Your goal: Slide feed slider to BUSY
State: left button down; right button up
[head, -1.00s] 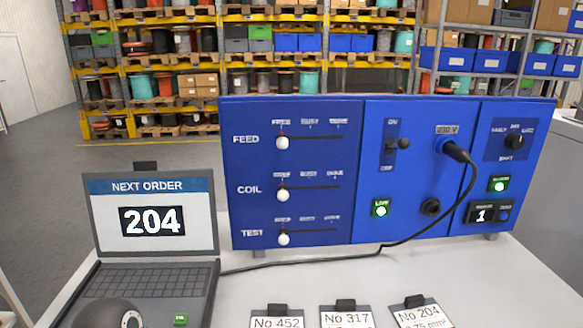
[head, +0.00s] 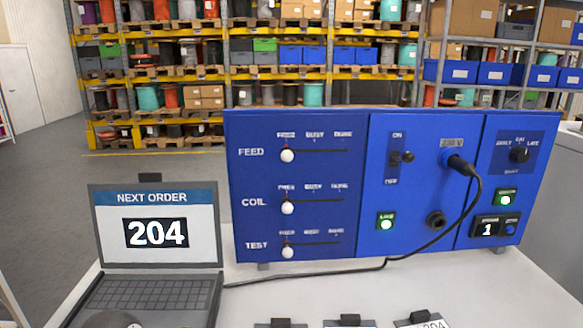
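The feed slider (head: 288,155) is a white knob on the top track of the blue panel (head: 258,180), in the head view. It sits at the left end of its track, under the leftmost label, which looks like FREE. The BUSY label (head: 315,134) is at the middle of the track. The coil slider (head: 288,207) and the test slider (head: 288,252) also sit at the left ends of their tracks. Neither of my grippers is in view.
A laptop (head: 155,232) showing order 204 stands left of the panel. A black cable (head: 420,240) runs from the panel's plug across the table to the laptop. Tags lie at the table's front edge. Shelves (head: 270,75) stand far behind.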

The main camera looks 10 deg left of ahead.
aim_at(287, 155)
jog(key=z, duration=1.15)
jog(key=i, duration=0.1)
jog(key=u, duration=2.9)
jog(key=k, duration=1)
jog(key=z, duration=4.25)
jog(key=k, duration=0.1)
jog(key=u, duration=2.4)
jog(key=i, duration=0.5)
jog(key=u, duration=0.1)
